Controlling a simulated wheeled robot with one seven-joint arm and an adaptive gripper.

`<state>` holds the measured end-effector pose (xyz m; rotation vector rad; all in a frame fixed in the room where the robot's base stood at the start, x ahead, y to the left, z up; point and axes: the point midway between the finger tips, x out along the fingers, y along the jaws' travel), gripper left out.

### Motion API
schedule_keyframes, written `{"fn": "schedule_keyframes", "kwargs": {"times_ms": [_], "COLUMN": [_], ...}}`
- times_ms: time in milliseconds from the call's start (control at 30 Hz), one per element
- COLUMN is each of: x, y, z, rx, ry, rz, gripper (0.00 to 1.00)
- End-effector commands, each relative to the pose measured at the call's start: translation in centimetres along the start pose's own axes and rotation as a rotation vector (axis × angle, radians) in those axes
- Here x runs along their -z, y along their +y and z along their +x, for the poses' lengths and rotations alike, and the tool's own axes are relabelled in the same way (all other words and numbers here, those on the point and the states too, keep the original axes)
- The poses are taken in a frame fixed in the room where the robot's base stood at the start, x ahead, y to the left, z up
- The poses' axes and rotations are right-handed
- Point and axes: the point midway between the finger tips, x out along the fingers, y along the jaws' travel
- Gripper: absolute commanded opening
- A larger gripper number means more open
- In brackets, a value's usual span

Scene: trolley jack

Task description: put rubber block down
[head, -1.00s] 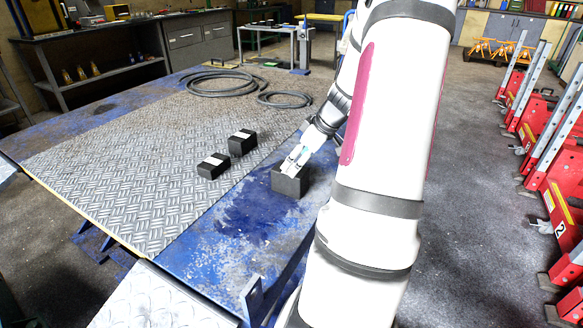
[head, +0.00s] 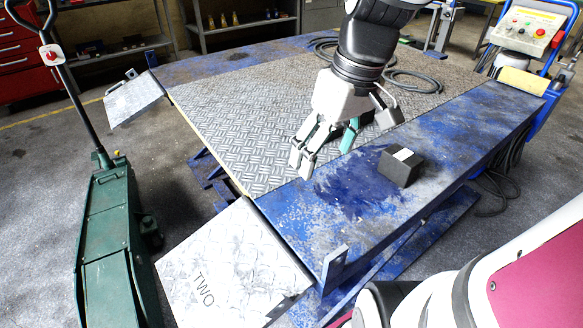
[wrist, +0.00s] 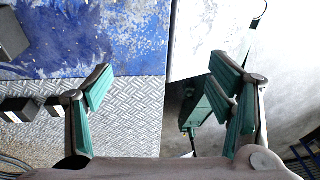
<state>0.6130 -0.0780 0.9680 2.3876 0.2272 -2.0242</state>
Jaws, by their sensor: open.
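A black rubber block (head: 400,166) with a pale stripe on top rests on the blue runway of the lift, right of my gripper. In the wrist view a dark block (wrist: 12,38) lies on the blue surface at the left edge, cut off by the frame. My gripper (head: 324,154) is open and empty, left of the block and apart from it. In the wrist view its spread green-padded fingers (wrist: 164,78) have nothing between them. Two more black blocks with pale stripes (wrist: 20,108) lie on the tread plate, partly behind a finger; my gripper mostly hides them in the head view.
A green trolley jack (head: 110,245) with a long handle stands at the left. A metal ramp marked TWO (head: 215,262) joins the lift's near end. Black hoses (head: 412,82) lie on the tread plate. A control box (head: 527,28) stands at the back right.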

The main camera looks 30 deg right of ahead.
Motion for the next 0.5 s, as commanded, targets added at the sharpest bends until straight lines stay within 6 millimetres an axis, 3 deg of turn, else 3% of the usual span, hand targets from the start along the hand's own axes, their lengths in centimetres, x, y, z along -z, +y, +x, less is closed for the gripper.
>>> {"fn": "schedule_keyframes", "kwargs": {"times_ms": [33,200,333,500], "x": [-1.3,-6.5,-10.1,-12.6], "y": [-2.2,-6.8,-8.4,-8.9], "z": [-0.6,-1.5,-1.7,-1.7], "rx": [-0.013,-0.056,-0.086,-0.109], "ry": [-0.012,-0.053,-0.065,-0.068], "rz": [-0.007,0.034,0.07,0.103], "gripper": [0.75,0.75,0.75,0.75]}}
